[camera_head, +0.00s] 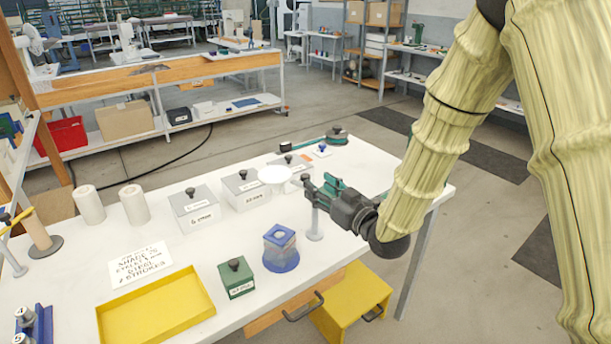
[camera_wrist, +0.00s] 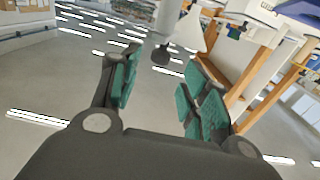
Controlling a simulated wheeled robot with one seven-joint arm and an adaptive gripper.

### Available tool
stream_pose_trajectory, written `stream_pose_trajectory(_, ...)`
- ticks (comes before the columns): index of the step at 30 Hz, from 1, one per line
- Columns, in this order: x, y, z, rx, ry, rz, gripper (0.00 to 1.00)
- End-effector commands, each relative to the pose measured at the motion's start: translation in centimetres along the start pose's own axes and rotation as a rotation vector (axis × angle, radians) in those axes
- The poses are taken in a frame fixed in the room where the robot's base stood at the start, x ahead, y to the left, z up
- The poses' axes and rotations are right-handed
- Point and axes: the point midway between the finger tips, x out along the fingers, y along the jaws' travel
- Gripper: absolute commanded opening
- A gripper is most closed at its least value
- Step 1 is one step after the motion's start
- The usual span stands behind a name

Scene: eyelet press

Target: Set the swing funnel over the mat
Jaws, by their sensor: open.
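The white swing funnel (camera_head: 275,175) shows in the head view as a pale round top above the table, left of my gripper. A pale upright post (camera_head: 314,222) stands below my gripper; how it joins the funnel is hidden. My gripper (camera_head: 322,188) is open, its green-padded fingers pointing left towards the funnel. In the wrist view a white cone (camera_wrist: 190,32), likely the funnel, and a dark round knob (camera_wrist: 162,57) appear beyond and between the open fingers (camera_wrist: 160,85), and nothing is held. I cannot tell which thing is the mat.
Grey lidded boxes (camera_head: 197,210) stand behind and left. A blue-based block (camera_head: 281,250), a green box (camera_head: 236,278) and a yellow tray (camera_head: 155,308) sit nearer the front. White rolls (camera_head: 134,205) stand at left. The table's right end is mostly clear.

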Motion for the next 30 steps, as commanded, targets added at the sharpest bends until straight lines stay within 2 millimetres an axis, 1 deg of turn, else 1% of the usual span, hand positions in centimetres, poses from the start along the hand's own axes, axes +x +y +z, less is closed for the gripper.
stream_pose_trajectory(1,0.9,0.0,-0.2,0.0,0.0,0.0,0.46)
stream_pose_trajectory(6,3.6,0.0,-0.1,-0.002,-0.001,0.0,0.46)
stream_pose_trajectory(12,6.0,0.0,-0.1,0.0,0.0,0.001,0.46)
stream_pose_trajectory(18,6.9,0.0,0.0,0.0,-0.001,0.001,0.46)
stream_pose_trajectory(26,7.0,0.0,0.1,0.0,-0.001,0.002,0.46)
stream_pose_trajectory(28,7.0,0.1,0.1,0.0,-0.001,0.002,0.36)
stream_pose_trajectory(30,7.0,0.0,0.1,0.0,-0.001,0.002,0.24)
